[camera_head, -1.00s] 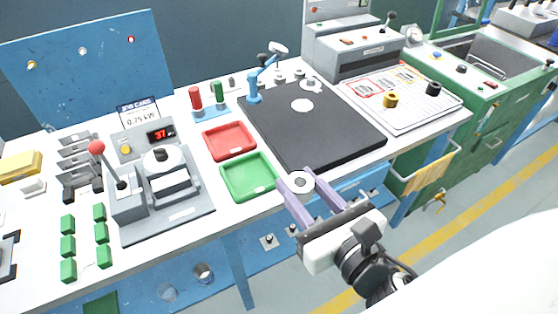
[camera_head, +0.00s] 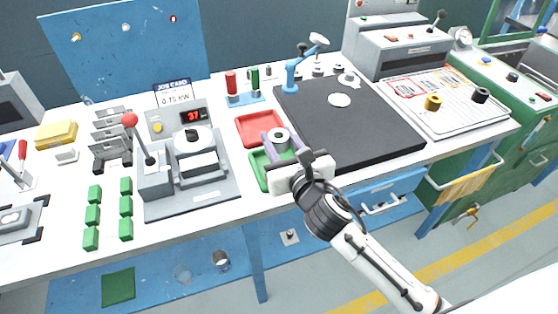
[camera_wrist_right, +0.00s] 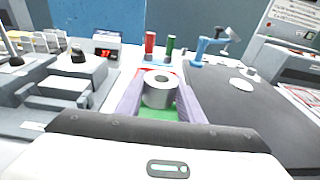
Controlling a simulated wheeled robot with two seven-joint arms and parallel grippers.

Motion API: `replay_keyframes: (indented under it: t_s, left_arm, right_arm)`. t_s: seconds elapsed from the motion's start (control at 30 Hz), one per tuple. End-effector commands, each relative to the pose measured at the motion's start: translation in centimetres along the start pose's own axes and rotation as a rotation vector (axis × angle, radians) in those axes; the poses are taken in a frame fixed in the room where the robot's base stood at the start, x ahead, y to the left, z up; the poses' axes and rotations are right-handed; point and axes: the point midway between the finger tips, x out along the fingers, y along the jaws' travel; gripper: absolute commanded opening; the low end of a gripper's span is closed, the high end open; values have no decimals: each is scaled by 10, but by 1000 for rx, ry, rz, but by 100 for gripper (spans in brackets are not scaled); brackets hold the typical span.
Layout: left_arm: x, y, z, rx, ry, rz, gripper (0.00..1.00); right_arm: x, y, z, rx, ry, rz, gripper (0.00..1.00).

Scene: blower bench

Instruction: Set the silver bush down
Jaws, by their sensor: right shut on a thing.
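The silver bush (camera_head: 279,138) is a short grey cylinder with a hole in its top. It also shows upright between the fingers in the right wrist view (camera_wrist_right: 159,89). My right gripper (camera_head: 278,141) is shut on it, over the trays. The green tray (camera_head: 260,173) lies under the gripper and is partly hidden by it. The red tray (camera_head: 259,120) lies just behind. I cannot tell whether the bush touches a tray. My left gripper is not in view.
A black mat (camera_head: 375,134) with a blue stand (camera_head: 292,77) lies to the right. A grey press fixture (camera_head: 190,172) with a red-knobbed lever stands to the left. Red and green cylinders (camera_head: 231,84) stand behind the trays. Several green blocks (camera_head: 93,214) lie at the left front.

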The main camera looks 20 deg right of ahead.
Motion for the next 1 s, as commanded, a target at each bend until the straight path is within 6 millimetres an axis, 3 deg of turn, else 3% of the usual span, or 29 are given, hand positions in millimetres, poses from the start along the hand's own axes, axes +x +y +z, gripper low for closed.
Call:
replay_keyframes:
  t_s: [0.4,1.0]
  left_arm:
    - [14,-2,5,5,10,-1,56]
    - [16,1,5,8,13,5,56]
  right_arm:
    - [8,0,-49,3,-3,0,5]
    - [9,0,-60,-1,-4,1,5]
